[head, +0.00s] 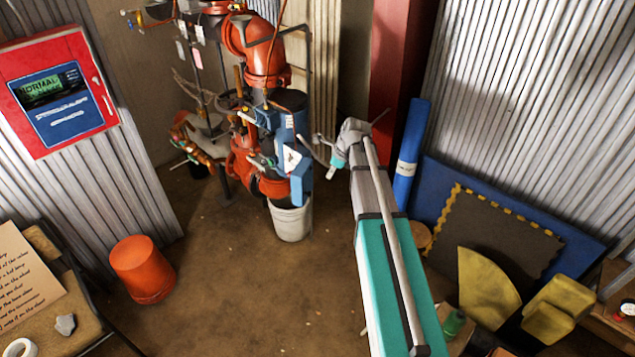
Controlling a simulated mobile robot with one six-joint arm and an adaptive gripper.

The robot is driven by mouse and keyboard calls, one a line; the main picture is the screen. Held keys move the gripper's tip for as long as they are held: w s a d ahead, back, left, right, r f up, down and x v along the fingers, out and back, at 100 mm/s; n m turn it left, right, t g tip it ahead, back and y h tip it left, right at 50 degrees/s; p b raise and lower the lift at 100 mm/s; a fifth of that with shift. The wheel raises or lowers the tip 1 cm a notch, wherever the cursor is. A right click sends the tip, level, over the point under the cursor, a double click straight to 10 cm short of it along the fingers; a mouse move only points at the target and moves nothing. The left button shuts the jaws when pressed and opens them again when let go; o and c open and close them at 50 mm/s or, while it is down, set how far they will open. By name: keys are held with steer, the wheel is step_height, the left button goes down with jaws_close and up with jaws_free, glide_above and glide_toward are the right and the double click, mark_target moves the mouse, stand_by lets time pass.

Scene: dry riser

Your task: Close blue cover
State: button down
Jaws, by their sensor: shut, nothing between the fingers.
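The blue cover (301,186) is on the blue valve body (284,128) of the red riser pipework, in the upper middle of the head view. It sits at the body's lower right, by a white label. I cannot tell how far open it is. My gripper (331,170) is just right of the cover at the end of my arm, small in view. It is shut and empty, and appears apart from the cover. Part of the wrist hides its far side.
A white bucket (291,219) stands below the valve. An orange bucket (142,269) is on the floor at left. A red alarm panel (62,92) hangs at far left. A blue roll (411,150) and boards lean at right. The middle floor is clear.

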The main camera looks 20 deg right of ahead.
mark_target(307, 193)
steer(key=shift+w+a+f+b, duration=0.75)
steer(key=shift+a+f+b, duration=0.3)
steer(key=shift+f+b, duration=0.5)
steer(key=shift+w+a+f+b, duration=0.8)
steer(key=shift+a+f+b, duration=0.2)
steer(key=shift+f+b, duration=0.5)
steer(key=shift+w+a+f+b, duration=0.75)
steer(key=shift+a+f+b, duration=0.3)
steer(key=shift+f+b, duration=0.5)
steer(key=shift+d, duration=0.1)
